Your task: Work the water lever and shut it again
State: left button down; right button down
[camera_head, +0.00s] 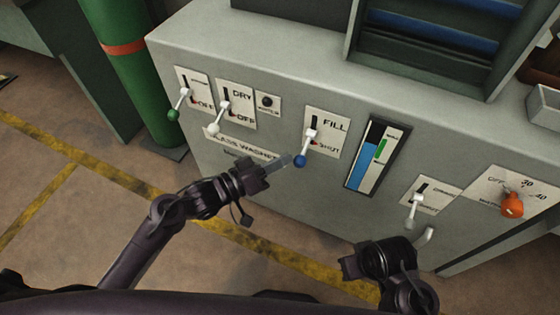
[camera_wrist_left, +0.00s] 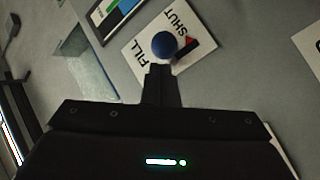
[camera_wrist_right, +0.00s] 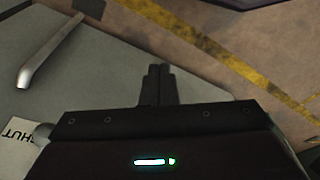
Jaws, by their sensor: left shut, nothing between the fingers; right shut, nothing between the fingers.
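The water lever is a pale rod with a blue knob (camera_head: 300,160), on the plate marked FILL and SHUT (camera_head: 330,125). My right gripper (camera_wrist_right: 158,72) is shut and empty, low in front of the panel, over the floor.
Levers with a green knob (camera_head: 173,115) and a white knob (camera_head: 212,129) stand to the left. A level gauge (camera_head: 377,156) with a blue column, another white lever (camera_head: 411,222), a metal spout (camera_head: 424,236) and an orange dial (camera_head: 512,205) are to the right.

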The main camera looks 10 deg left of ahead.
pick_arm(q)
jog(key=shift+w+f+m+h+b, duration=0.1)
jog(key=shift+f+m+h+b, duration=0.3)
jog(key=shift+f+h+b, duration=0.15)
pick_arm(e)
jog(key=shift+w+a+f+t+y, duration=0.2)
jog(key=shift+w+a+t, duration=0.1)
jog(key=shift+a, duration=0.2)
jog(key=shift+w+a+f+t+y, duration=0.15)
jog(key=shift+w+a+t, duration=0.15)
jog(key=shift+a, duration=0.2)
pick_arm(q)
jog(key=shift+r, duration=0.1)
